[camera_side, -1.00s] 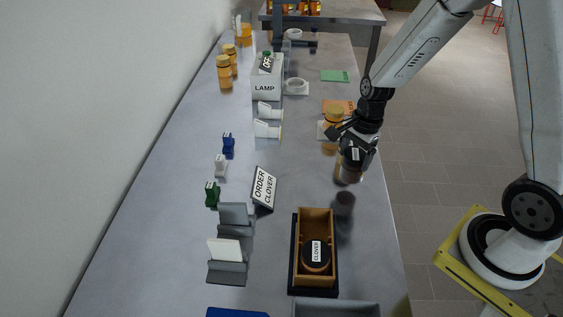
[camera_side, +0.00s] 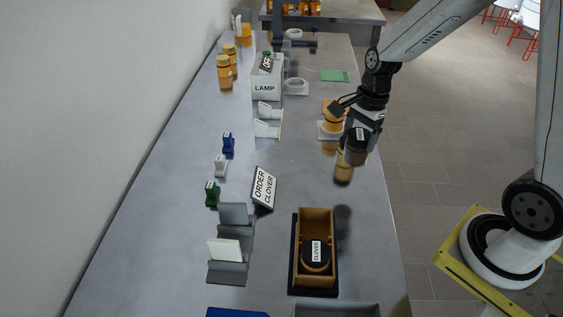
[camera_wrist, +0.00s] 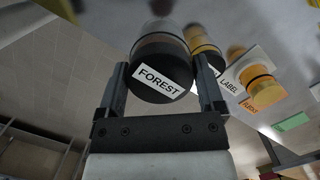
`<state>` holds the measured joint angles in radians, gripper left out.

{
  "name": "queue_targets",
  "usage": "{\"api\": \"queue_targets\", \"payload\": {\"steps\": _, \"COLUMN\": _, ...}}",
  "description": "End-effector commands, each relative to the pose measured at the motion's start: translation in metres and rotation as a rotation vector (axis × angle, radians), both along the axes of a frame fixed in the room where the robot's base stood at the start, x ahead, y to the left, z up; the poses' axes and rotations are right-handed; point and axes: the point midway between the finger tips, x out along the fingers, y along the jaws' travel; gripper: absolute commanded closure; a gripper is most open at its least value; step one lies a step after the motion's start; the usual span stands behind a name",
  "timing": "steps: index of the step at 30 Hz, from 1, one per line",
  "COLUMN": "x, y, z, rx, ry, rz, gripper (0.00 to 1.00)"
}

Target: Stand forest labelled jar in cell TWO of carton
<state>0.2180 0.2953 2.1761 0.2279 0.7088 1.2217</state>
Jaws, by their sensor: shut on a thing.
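My gripper (camera_side: 360,141) is shut on the forest jar (camera_side: 356,154), which hangs above the table near its right edge. In the wrist view the jar's dark lid with its white FOREST label (camera_wrist: 158,82) lies between the two fingers. The carton (camera_side: 300,232) is a brown open box on a black base at the near end of the table. A black-lidded clover jar (camera_side: 316,256) stands in its near part. The far part looks empty. No cell numbers are readable. The held jar is apart from the carton, beyond it and to the right.
An amber jar (camera_side: 343,172) stands on the table just beside the held jar in the picture. Another amber jar (camera_side: 333,122) stands on a white card farther back. A sign reading ORDER CLOVER (camera_side: 264,188) and grey stands (camera_side: 228,268) are left of the carton. A grey tray (camera_side: 335,310) is in front.

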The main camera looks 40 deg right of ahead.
Motion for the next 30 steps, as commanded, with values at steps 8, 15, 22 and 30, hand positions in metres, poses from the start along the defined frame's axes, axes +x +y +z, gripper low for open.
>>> {"api": "queue_targets", "payload": {"steps": 8, "x": 0.000, "y": 0.001, "z": 0.000, "rx": 0.000, "ry": 0.000, "rz": 0.001, "gripper": 0.90}}
{"api": "queue_targets", "payload": {"steps": 15, "x": 0.000, "y": 0.019, "z": -0.001, "rx": -0.001, "ry": 0.000, "rz": 0.008, "gripper": 0.90}}
{"api": "queue_targets", "payload": {"steps": 22, "x": -0.004, "y": 0.060, "z": -0.004, "rx": -0.003, "ry": 0.001, "rz": 0.022, "gripper": 0.90}}
{"api": "queue_targets", "payload": {"steps": 30, "x": -0.019, "y": 0.119, "z": -0.008, "rx": -0.004, "ry": -0.001, "rz": 0.038, "gripper": 0.90}}
